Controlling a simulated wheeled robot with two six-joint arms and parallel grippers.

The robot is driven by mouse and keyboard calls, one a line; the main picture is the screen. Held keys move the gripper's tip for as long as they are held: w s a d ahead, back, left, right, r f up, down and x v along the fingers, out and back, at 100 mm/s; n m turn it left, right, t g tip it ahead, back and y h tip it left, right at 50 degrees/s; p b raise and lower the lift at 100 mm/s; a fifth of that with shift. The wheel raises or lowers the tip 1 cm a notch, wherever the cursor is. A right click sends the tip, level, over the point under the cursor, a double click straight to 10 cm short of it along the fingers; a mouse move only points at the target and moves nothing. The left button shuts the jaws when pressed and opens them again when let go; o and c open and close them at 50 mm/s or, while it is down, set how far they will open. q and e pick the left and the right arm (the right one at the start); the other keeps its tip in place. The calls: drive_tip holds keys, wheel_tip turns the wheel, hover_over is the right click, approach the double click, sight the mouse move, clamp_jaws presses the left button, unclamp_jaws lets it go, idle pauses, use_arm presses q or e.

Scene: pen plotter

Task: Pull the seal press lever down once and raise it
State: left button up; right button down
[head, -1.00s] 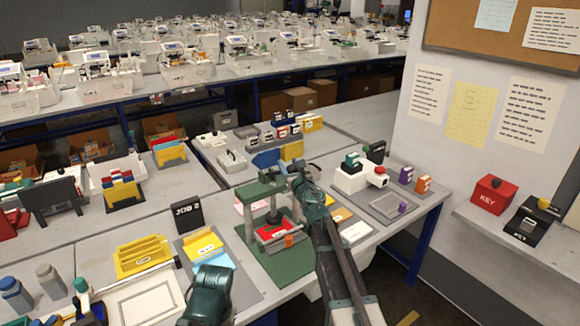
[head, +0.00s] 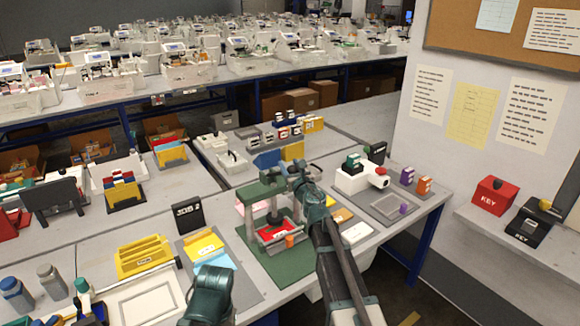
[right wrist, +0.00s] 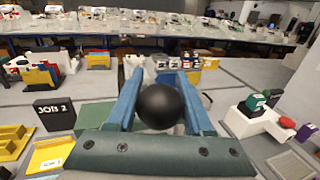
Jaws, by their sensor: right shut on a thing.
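The seal press (head: 265,190) is a green frame on a green base plate in the middle of the head view. A dark ram stands over a red pad (head: 276,230) in its grey bed. My right gripper (head: 298,174) is at the upper right side of the press. In the right wrist view its blue fingers (right wrist: 158,95) are shut on the round black knob of the lever (right wrist: 160,106). The rest of the lever is hidden behind the gripper and arm. My left gripper is not in view.
A black job sign (head: 188,213) and a tray with yellow and blue cards (head: 205,246) stand left of the press. A white device with a red knob (head: 352,178) stands to the right.

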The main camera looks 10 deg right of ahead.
drive_tip(key=shift+w+a, duration=0.15)
drive_tip(key=shift+a, duration=0.05)
drive_tip(key=c, duration=0.7)
unclamp_jaws()
drive_tip(key=o, duration=0.4)
drive_tip(key=shift+w+a+f, duration=0.1)
drive_tip(key=shift+w+f, duration=0.05)
drive_tip(key=shift+w, duration=0.05)
drive_tip(key=shift+s, duration=0.15)
drive_tip(key=shift+s, duration=0.1)
drive_tip(key=shift+s+d, duration=0.2)
drive_tip(key=shift+s, duration=0.05)
drive_tip(key=s, duration=0.8)
drive_tip(key=s+d, duration=0.1)
drive_tip(key=s, duration=0.4)
drive_tip(key=shift+c, duration=0.3)
